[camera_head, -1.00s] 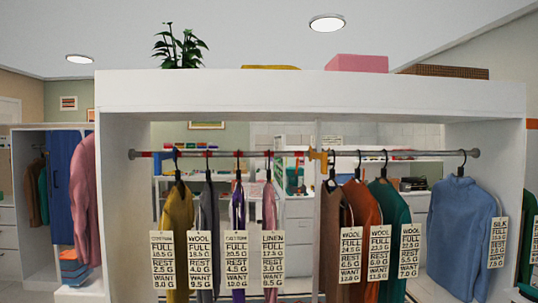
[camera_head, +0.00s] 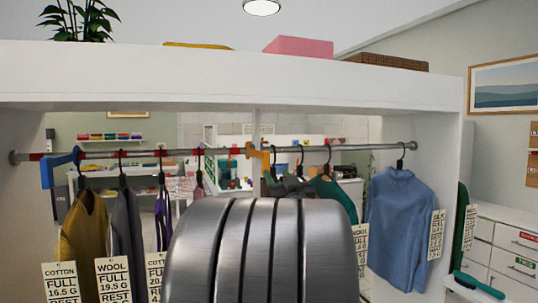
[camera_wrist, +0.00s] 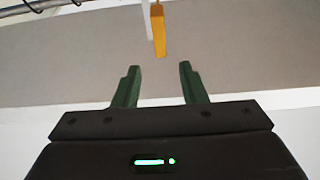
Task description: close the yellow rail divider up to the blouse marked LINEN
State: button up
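The yellow rail divider (camera_head: 255,156) sits on the rail (camera_head: 225,151) near its middle, right of the pink blouse (camera_head: 199,178). The pink blouse hangs in the left group; its tag reads LINEN in the earlier view and is now hidden behind my arm, as is most of the blouse. In the wrist view my gripper (camera_wrist: 158,85) is open and empty, with two green fingers apart. The divider's yellow arm (camera_wrist: 158,30) hangs beyond the fingertips, roughly in line with the gap and not touched. My gripper is hidden in the head view.
A blue bracket (camera_head: 62,168) is at the rail's left end. Yellow (camera_head: 80,235) and grey (camera_head: 125,225) garments hang left of the LINEN blouse. A green garment (camera_head: 335,193) and a blue sweater (camera_head: 398,215) hang right of the divider. The wardrobe's white top (camera_head: 230,75) runs above.

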aim_at(264, 154)
jog(key=p+x, duration=0.2)
jog(key=x, duration=1)
jog(key=shift+w+a, duration=0.2)
jog(key=shift+w, duration=0.15)
jog(key=shift+c, duration=0.2)
grip_shut()
